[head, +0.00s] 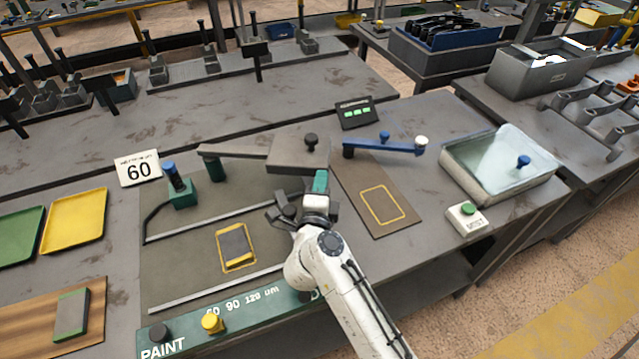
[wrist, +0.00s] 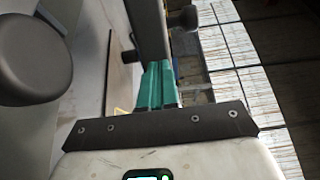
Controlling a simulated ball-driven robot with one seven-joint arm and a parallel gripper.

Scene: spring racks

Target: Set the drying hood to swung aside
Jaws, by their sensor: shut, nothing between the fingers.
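The drying hood looks to be the flat grey box (head: 285,152) with a black knob on top. In the wrist view the teal fingertips (wrist: 158,72) are together beside a grey upright surface (wrist: 150,30).
A blue lever (head: 385,147) stands to the right, behind a brown panel (head: 382,200). A glass-lidded tray (head: 500,165) and a green MIST button (head: 468,210) are further right. A "60" card (head: 139,168) and a blue-knobbed green block (head: 180,190) are left. The PAINT panel (head: 225,325) is at the front.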

